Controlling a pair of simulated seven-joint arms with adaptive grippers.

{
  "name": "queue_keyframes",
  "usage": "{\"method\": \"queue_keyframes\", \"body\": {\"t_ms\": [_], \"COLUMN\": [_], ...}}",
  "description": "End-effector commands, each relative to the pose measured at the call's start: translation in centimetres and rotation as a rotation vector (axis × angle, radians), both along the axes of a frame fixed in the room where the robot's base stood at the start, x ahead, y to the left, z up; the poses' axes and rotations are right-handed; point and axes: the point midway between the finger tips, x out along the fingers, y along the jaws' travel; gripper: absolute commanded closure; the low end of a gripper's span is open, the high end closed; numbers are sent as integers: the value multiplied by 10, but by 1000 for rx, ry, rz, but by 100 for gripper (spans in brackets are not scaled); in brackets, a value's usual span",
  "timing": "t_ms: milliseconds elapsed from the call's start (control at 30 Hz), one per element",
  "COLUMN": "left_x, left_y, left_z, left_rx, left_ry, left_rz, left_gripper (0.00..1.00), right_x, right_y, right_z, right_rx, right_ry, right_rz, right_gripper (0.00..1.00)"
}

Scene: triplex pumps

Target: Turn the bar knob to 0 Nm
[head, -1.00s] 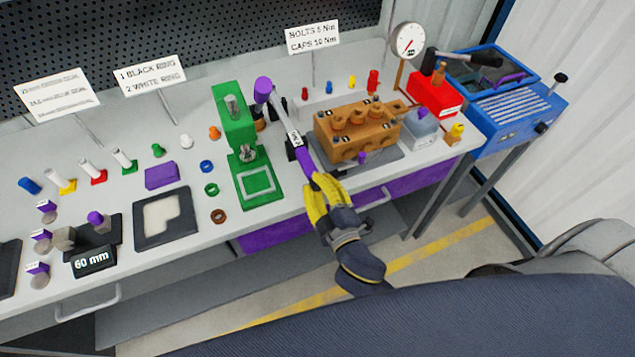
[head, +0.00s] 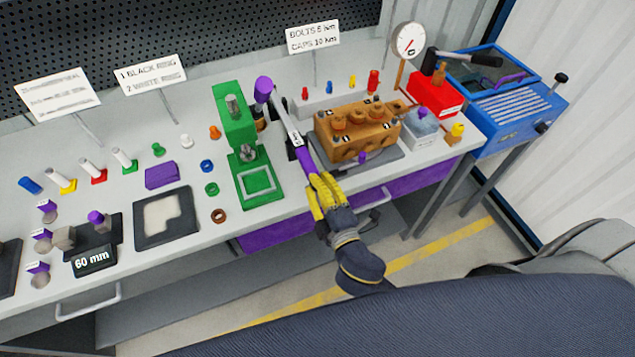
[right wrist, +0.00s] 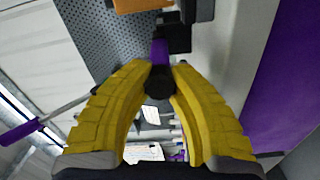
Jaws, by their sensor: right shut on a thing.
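My right gripper (head: 318,180), with yellow fingers, is at the near end of that handle. In the right wrist view, a dark round knob (right wrist: 158,86) at the end of the purple handle sits between the yellow fingertips, and the gripper is shut on it. The bar's scale is too small to read. My left gripper is not in view.
A green press (head: 236,130) stands left of the bar. An orange-brown pump block (head: 355,133) stands close on its right. A dial gauge (head: 409,40) is behind, its reading unclear. The floor in front of the bench (head: 430,250) is clear.

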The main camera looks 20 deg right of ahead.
Motion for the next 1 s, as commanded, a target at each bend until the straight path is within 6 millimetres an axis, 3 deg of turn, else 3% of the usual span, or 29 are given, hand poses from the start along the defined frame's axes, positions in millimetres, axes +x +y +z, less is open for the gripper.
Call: {"method": "queue_keyframes", "body": {"t_ms": [200,233,500,767,1000], "left_x": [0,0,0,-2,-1], "left_y": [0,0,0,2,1], "left_z": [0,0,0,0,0], "left_rx": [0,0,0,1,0], "left_ry": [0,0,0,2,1], "left_rz": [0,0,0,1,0], "left_gripper": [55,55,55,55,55], "right_x": [0,0,0,-1,-19], "right_y": [0,0,0,0,-2], "right_z": [0,0,0,0,-1], "right_rx": [0,0,1,1,3], "right_ry": [-1,-1,0,0,2], "right_rz": [0,0,0,0,-2], "right_gripper": [100,78,48,48,48]}}
